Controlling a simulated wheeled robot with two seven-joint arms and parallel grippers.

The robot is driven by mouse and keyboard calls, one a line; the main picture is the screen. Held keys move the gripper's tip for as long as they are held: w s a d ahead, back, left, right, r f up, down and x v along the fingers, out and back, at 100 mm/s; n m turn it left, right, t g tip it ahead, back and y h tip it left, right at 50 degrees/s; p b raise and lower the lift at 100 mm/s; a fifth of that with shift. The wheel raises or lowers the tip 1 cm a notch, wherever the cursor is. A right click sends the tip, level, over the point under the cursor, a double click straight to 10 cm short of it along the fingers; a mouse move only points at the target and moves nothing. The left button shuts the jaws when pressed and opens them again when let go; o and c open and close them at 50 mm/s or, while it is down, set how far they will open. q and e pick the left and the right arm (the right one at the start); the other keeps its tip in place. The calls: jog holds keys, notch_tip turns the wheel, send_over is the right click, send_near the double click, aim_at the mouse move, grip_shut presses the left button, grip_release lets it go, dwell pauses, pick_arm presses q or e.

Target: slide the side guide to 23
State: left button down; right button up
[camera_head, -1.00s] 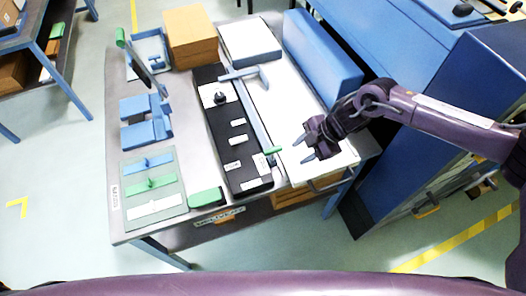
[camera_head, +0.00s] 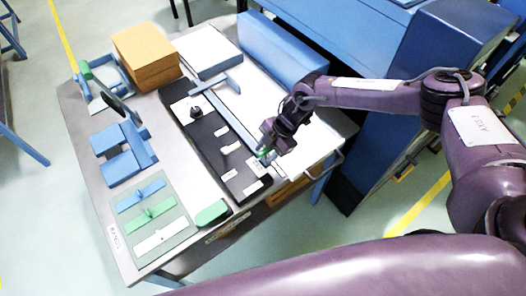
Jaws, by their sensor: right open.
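The side guide looks to be the long grey-blue T-shaped bar (camera_head: 236,122), with its crosspiece at the far end and a green tab (camera_head: 264,153) at the near end. It lies along the line between the black strip (camera_head: 205,138) and the white sheet (camera_head: 300,135). The number 23 cannot be read on the small white labels of the strip. My right gripper (camera_head: 268,152) is open, with its fingers at the green tab, which they partly hide. I cannot tell whether they touch it. My left gripper is not in view.
A black knob (camera_head: 196,112) stands on the strip's far part. A mat (camera_head: 172,238) with blue, green and white pieces, blue blocks (camera_head: 125,150), a cardboard box (camera_head: 146,55) and a long blue box (camera_head: 280,50) share the table.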

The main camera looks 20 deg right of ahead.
jog(key=shift+a+f, duration=0.5)
jog(key=shift+f, duration=0.2)
grip_shut()
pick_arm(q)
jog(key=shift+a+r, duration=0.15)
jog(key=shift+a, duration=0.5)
pick_arm(e)
jog(key=shift+w, duration=0.15)
